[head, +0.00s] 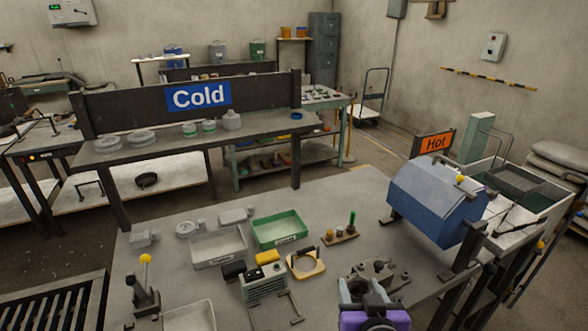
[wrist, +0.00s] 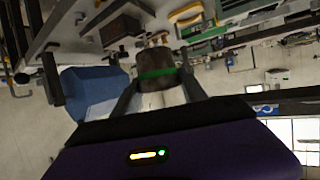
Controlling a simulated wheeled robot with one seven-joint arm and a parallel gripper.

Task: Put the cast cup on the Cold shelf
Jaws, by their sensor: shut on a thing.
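My gripper (head: 366,288) is at the bottom right of the head view, low over the table's near edge. In the wrist view its two fingers are shut on a dark, round, cup-like thing with a green band, which I take for the cast cup (wrist: 155,60). I cannot make the cup out clearly between the fingers in the head view. The Cold shelf (head: 160,145) stands at the back left, under a blue Cold sign (head: 202,95). It bears several grey pieces, some with green bands. My gripper is well apart from the shelf, to its near right.
A blue furnace-like box (head: 425,200) stands right of my gripper, near an orange Hot sign (head: 435,142). The table holds a green tray (head: 280,228), a grey tray (head: 218,247), a tan ring-shaped piece (head: 306,262) and grey metal parts (head: 385,270). The shelf's front middle looks bare.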

